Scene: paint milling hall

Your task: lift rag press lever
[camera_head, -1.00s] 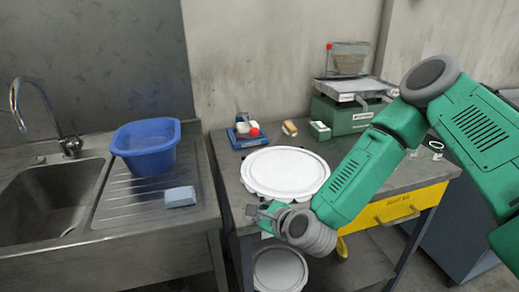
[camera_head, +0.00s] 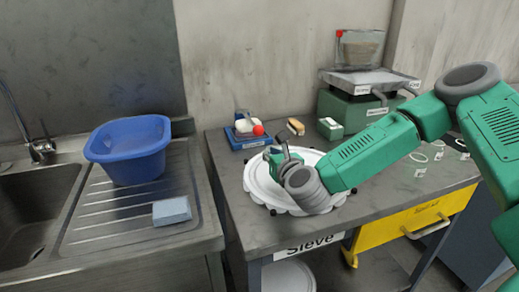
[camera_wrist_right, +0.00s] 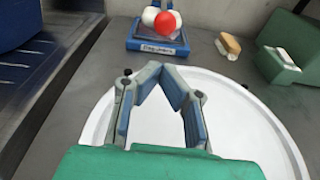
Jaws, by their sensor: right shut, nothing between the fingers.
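The rag press is a small device with a blue base (camera_head: 248,141) and a white rounded part, at the back left of the bench. Its lever's red ball knob (camera_head: 258,130) is at the front right of the device. In the right wrist view the red knob (camera_wrist_right: 164,21) is just beyond my fingers, above the blue base (camera_wrist_right: 157,44). My right gripper (camera_head: 279,150) is shut and empty, its fingertips (camera_wrist_right: 158,67) meeting above the round white lid (camera_head: 262,188). It is in front of the press and apart from the knob. My left gripper is out of view.
A brush (camera_head: 296,126), a small green box (camera_head: 330,128) and a green scale (camera_head: 350,110) stand right of the press. A sink drainer on the left holds a blue tub (camera_head: 130,155) and a blue-grey block (camera_head: 171,211). A yellow drawer (camera_head: 410,228) is below the bench.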

